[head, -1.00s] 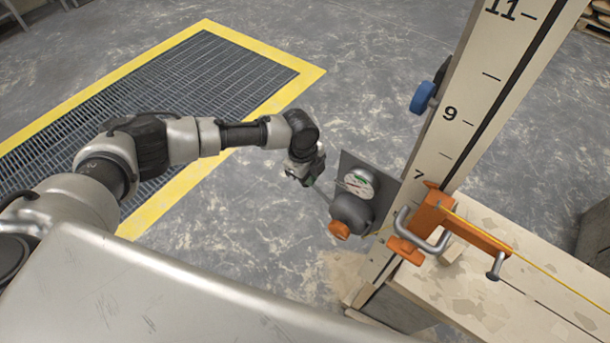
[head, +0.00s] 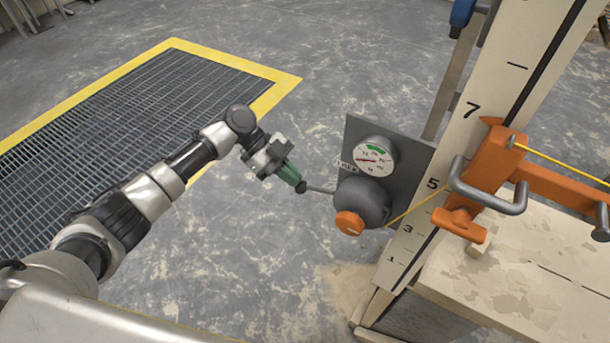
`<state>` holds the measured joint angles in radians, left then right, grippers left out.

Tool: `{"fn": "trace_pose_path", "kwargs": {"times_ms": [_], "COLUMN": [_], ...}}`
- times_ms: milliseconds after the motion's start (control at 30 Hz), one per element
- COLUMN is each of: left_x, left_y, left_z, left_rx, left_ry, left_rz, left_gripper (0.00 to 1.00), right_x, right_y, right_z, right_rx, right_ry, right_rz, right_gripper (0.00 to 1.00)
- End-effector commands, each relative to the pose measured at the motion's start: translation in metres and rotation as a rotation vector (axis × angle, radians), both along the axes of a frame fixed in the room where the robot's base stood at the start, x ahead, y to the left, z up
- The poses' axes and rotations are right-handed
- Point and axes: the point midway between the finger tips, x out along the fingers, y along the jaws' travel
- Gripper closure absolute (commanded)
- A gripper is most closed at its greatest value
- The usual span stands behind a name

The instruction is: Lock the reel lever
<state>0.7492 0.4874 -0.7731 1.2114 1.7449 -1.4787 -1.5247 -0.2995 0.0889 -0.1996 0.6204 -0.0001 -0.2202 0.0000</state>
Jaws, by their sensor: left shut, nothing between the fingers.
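The grey reel (head: 364,205) is mounted on a dark plate (head: 412,166) beside the marked post. Its lever (head: 320,190) is a thin grey rod pointing left, with a dark end. An orange knob (head: 349,223) is on the reel's front, and a round gauge (head: 375,157) with a green band and a red needle sits above. My left gripper (head: 293,176) is shut and empty, its green fingers at the lever's outer end. I cannot tell whether they touch it. My right gripper is not in view.
The pale numbered post (head: 482,130) rises right of the reel. An orange clamp (head: 494,172) with a grey handle is on it, over a worn bench (head: 540,255). A yellow cord (head: 412,209) runs from the reel. Floor left of the reel is clear, with a yellow-edged grate (head: 285,82) beyond.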

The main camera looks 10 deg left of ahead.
Motion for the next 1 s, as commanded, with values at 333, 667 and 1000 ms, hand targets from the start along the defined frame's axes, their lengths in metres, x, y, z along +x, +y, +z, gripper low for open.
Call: {"fn": "trace_pose_path", "kwargs": {"times_ms": [333,667,1000], "left_x": [0.001,0.001,0.001], "left_y": [0.001,0.002,0.001], "left_z": [0.006,0.019,0.019], "left_rx": [0.012,0.014,0.014], "left_ry": [-0.003,-0.002,-0.003], "left_rz": [0.002,0.004,0.004], "left_gripper": [1.0,1.0,1.0], "right_x": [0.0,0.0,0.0], "right_y": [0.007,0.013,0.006], "right_z": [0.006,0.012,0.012], "right_rx": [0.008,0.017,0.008], "right_ry": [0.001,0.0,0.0], "right_rz": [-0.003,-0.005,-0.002], "right_gripper": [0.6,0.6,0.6]}}
